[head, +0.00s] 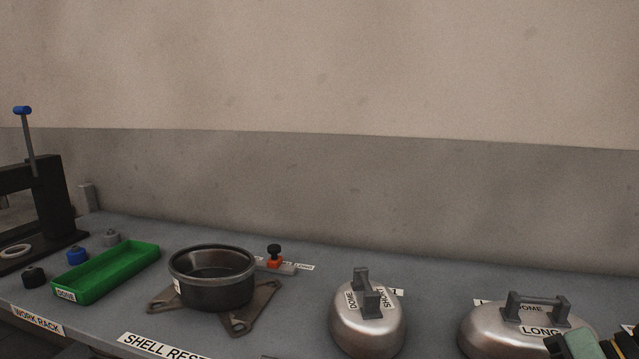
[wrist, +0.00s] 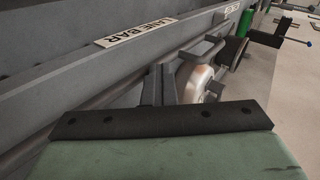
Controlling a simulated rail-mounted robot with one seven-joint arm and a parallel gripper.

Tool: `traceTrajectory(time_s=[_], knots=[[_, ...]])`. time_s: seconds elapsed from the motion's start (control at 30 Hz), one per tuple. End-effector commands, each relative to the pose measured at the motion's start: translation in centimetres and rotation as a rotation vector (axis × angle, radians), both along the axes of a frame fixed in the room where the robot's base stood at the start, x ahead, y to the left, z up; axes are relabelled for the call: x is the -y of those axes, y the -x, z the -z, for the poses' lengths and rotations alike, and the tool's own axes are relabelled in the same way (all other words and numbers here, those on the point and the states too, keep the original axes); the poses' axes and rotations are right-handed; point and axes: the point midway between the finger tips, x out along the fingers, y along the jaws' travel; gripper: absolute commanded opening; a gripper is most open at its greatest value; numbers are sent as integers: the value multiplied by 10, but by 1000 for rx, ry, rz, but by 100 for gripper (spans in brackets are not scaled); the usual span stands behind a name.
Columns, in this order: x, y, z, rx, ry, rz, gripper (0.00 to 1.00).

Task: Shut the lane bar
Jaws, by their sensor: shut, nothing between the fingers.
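A white label reading LANE BAR (wrist: 140,33) is on a long grey rail (wrist: 85,62) that runs diagonally across the wrist view. I cannot tell which part there is the lane bar itself, or whether it is open or shut. My gripper (wrist: 166,84) shows in the wrist view with its dark fingers together and nothing between them. It is beside the rail, below and right of the label; I cannot tell whether it touches anything. In the head view only a green and black part of my arm shows at the bottom right corner, and no lane bar is visible.
The head view shows a bench with a green tray (head: 107,270), a dark shell (head: 213,290) and two metal domes (head: 368,333).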

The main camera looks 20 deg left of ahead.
Motion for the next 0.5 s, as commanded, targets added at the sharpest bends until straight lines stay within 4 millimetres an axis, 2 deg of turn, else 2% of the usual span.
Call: traceTrajectory(time_s=[0.03,0.5], knots=[[1,1,9,-14,12,-2,0],[1,1,11,-20,18,0,0]])
